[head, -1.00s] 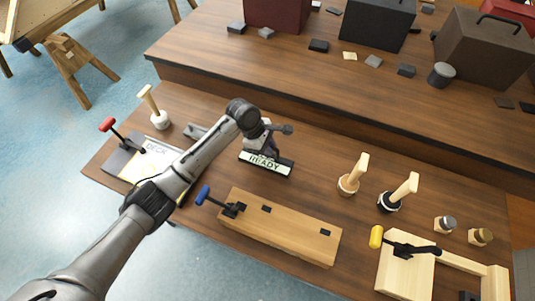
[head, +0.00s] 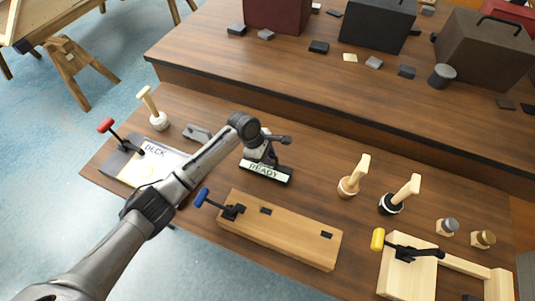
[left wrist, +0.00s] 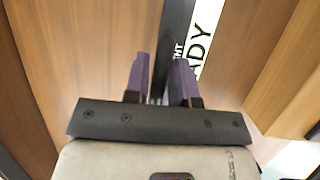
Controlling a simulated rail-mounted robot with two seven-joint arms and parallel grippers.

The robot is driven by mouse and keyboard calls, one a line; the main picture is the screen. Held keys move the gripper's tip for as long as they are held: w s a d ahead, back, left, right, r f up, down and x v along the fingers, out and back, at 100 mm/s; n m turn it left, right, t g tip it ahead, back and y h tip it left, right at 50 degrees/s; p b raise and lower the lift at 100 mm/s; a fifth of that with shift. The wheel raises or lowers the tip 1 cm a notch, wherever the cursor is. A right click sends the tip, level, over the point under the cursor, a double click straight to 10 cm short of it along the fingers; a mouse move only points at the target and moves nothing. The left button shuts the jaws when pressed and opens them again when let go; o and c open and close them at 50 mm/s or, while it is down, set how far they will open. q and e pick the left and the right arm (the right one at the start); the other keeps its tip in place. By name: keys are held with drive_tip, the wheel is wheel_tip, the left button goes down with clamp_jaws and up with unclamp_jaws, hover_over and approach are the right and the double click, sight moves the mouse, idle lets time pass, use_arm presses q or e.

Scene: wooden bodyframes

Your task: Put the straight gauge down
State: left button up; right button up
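In the head view my left gripper (head: 264,157) points down at the white READY label (head: 264,171) on the table. The gauge runs alongside this label in the wrist view. My gripper hides much of the gauge in the head view, and I cannot tell whether it touches the table. My right gripper is not in view.
A wooden block with a blue-handled clamp (head: 280,232) lies in front. The DECK sheet (head: 148,165) with a red-handled clamp is at left. Wooden-handled tools (head: 351,178) and a yellow-handled clamp (head: 378,238) are at right. A raised shelf (head: 300,60) runs behind.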

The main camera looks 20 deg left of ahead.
use_arm(q)
drive_tip(key=shift+o, duration=1.4)
drive_tip(key=shift+a+r, duration=0.1)
drive_tip(key=shift+r, duration=0.3)
drive_tip(key=p+v, duration=0.2)
drive_tip(key=v, duration=0.9)
drive_tip(key=shift+r+p, duration=0.25)
drive_tip(key=shift+p, duration=0.1)
drive_tip(key=shift+a, duration=0.1)
